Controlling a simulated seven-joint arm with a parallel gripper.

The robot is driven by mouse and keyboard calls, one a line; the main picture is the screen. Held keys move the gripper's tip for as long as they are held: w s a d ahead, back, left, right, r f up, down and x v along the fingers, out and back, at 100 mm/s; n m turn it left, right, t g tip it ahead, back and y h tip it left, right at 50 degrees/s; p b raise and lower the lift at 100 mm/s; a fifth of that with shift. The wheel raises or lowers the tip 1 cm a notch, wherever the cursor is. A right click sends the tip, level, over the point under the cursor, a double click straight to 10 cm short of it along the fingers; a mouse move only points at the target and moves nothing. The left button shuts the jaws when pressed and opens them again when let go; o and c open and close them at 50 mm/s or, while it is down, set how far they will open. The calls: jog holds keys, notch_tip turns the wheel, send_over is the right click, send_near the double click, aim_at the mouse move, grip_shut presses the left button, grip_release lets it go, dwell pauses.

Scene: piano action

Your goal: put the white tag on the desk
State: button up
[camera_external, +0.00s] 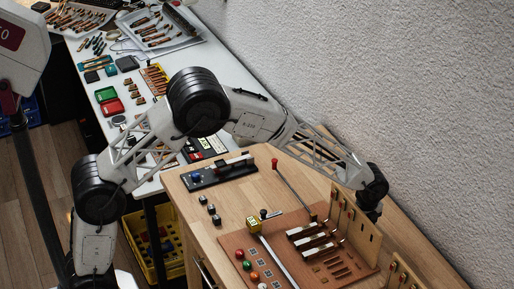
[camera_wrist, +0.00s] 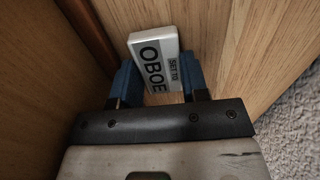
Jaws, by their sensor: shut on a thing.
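In the external view my gripper (camera_external: 371,213) is low on the right side of the wooden desk (camera_external: 235,205), behind an upright wooden panel. The fingertips and the tag are hidden there.
A textured wall (camera_external: 400,80) is close on the right. Bare desk runs along the wall.

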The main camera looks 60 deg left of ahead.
jog(key=shift+f, duration=0.1)
jog(key=o, duration=0.6)
notch_tip(320, 180, up, 12)
jog(key=shift+r, duration=0.1)
dwell(0.6)
jog(key=shift+o, duration=0.4)
